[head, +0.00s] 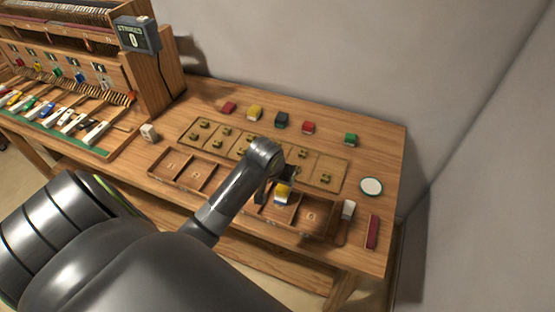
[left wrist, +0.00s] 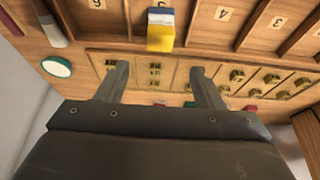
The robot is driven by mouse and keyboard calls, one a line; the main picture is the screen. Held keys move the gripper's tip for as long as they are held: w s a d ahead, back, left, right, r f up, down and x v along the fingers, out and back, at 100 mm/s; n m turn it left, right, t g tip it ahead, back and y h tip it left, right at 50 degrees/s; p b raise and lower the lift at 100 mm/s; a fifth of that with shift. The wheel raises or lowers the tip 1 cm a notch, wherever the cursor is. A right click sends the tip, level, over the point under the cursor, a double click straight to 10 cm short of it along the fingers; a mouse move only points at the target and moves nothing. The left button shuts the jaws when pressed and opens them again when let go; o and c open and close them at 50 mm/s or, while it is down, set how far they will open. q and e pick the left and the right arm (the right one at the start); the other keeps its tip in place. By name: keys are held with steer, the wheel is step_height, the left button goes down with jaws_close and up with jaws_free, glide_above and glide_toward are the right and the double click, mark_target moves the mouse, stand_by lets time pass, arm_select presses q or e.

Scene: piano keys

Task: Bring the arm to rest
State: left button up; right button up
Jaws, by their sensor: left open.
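My left arm reaches in over the table (head: 380,150). My left gripper (head: 287,176) hangs above the front wooden compartment tray (head: 268,212). The left wrist view shows its two fingers (left wrist: 160,88) spread wide with nothing between them. A yellow, white and blue key piece (head: 283,193) is in a compartment of the tray, just by the gripper. It also shows in the left wrist view (left wrist: 161,30), at the compartment marked 5, apart from the fingers. My right gripper is in neither view.
The piano (head: 140,70) with coloured keys stands at the left. Coloured blocks, including a green one (head: 350,139), line the table's back. A panel (head: 328,174) with brass fittings lies mid-table. A round white dish (head: 371,186), a brush (head: 347,210) and a red bar (head: 372,232) are at right.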

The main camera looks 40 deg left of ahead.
arm_select(q)
steer(key=s+d+r+m, duration=0.2)
steer(key=s, duration=2.4)
step_height(320, 180, down, 32)
steer(key=a+r+g+b, duration=0.1)
steer(key=a+g+b, duration=0.1)
steer(key=b, duration=0.4)
steer(key=s+f+b, duration=0.2)
steer(key=s+f, duration=0.5)
steer(key=f, duration=0.2)
steer(key=s+d+f+g+b, duration=0.1)
steer(key=s+f, duration=0.6)
steer(key=f, duration=0.3)
steer(key=shift+s+d+f+b, duration=0.15)
steer(key=shift+s+b, duration=0.15)
steer(key=shift+b, duration=0.05)
